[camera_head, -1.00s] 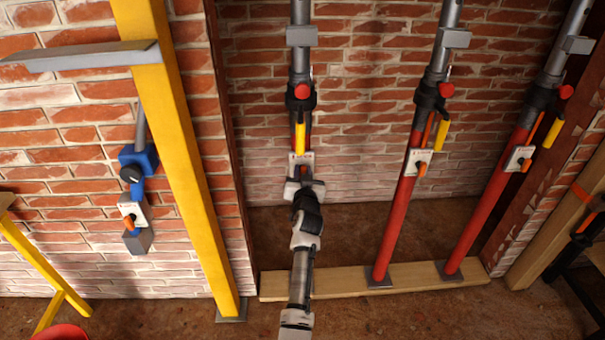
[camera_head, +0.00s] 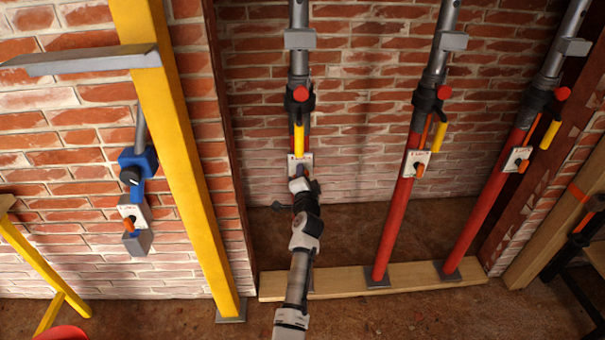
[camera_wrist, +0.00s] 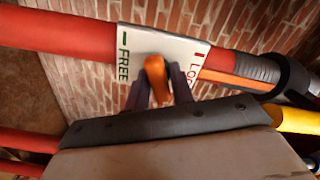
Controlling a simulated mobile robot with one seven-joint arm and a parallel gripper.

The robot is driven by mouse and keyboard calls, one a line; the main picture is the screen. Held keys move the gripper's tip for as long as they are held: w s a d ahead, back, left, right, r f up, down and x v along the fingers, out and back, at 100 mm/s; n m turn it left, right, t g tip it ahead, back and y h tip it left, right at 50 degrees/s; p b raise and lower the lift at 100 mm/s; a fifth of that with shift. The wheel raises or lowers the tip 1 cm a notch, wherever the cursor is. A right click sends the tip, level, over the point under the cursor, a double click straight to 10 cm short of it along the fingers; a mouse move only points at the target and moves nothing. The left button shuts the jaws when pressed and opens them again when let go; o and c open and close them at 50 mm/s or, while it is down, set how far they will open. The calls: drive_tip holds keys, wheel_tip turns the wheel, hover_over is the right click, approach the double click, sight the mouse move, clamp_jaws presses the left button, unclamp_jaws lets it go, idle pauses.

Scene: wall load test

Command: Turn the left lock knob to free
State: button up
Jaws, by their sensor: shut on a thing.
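The left lock knob (camera_wrist: 156,80) is an orange lever on a white plate (camera_wrist: 168,50) fixed to the left prop's red tube (camera_wrist: 60,32). The plate reads FREE at the left and LOCK, partly covered, at the right in the wrist view. My gripper (camera_wrist: 160,88) is shut on the knob, one dark finger on each side. The knob stands nearly upright in that picture, between the two words; its exact setting I cannot tell. In the head view my gripper (camera_head: 299,180) is at the lower edge of the plate (camera_head: 300,160) and hides the knob.
Two similar props with plates (camera_head: 417,158) (camera_head: 516,158) stand to the right on a wooden sill (camera_head: 420,272). A yellow post (camera_head: 180,150) and a blue clamp (camera_head: 138,160) are at the left. A yellow handle (camera_head: 299,142) hangs just above the left plate.

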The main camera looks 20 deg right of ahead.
drive_tip(key=m+p, duration=0.1)
drive_tip(key=m, duration=0.3)
drive_tip(key=shift+f+m, duration=0.15)
drive_tip(key=shift+m, duration=0.25)
idle(0.4)
drive_tip(key=o, duration=0.8)
drive_tip(key=p+v, duration=0.1)
drive_tip(key=v, duration=1.3)
drive_tip(key=shift+w, duration=0.1)
